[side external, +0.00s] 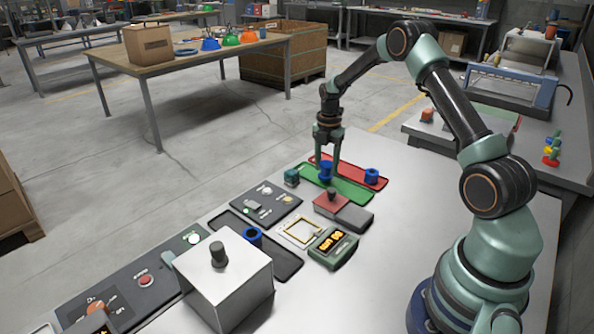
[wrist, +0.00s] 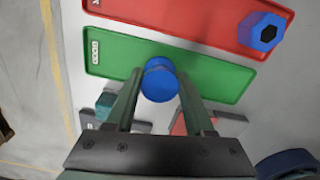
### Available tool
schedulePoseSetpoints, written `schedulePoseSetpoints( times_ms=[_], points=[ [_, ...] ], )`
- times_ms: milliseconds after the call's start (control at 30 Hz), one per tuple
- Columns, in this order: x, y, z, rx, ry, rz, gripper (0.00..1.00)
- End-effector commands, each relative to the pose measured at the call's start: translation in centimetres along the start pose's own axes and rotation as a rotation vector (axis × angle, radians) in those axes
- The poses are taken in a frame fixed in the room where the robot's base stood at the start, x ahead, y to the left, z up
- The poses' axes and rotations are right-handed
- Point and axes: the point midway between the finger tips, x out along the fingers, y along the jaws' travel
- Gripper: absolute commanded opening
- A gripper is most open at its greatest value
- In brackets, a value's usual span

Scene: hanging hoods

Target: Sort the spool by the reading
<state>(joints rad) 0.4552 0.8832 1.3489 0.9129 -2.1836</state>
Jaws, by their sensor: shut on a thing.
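My gripper (side external: 328,168) points down over the green tray (side external: 350,190) and is shut on a blue spool (side external: 326,172). In the wrist view the spool (wrist: 160,82) sits between the fingertips (wrist: 159,90), over the green tray (wrist: 215,78). I cannot tell whether it touches the tray. A second blue spool (side external: 371,176) stands in the red tray (side external: 345,170) behind. Another blue spool (side external: 253,236) is in the dark tray (side external: 285,262). The green-grey meter (side external: 335,247) shows amber characters, too small to read surely, beside a gold-framed pad (side external: 300,232).
A pale metal hood with a dark knob (side external: 225,275) stands at the front. A red-topped block (side external: 331,202), a teal block (side external: 291,177) and a dark switch panel (side external: 262,205) lie near the trays. A control panel (side external: 120,290) runs along the left edge.

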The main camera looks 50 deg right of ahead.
Motion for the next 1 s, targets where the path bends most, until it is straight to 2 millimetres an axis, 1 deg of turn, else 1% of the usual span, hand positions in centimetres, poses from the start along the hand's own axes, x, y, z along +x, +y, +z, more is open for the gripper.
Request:
schedulePoseSetpoints(
  times_ms=[633,667,700,733,1000],
  points=[
    [1.1,0.0,0.0,0.000,0.000,-0.001,0.00],
    [1.1,0.0,0.0,0.000,0.000,0.000,0.65],
    [1.1,0.0,0.0,0.000,0.000,0.000,0.80],
    [1.1,0.0,0.0,0.000,0.000,0.000,0.88],
    [1.1,0.0,0.0,0.000,0.000,0.000,0.88]
  ],
)
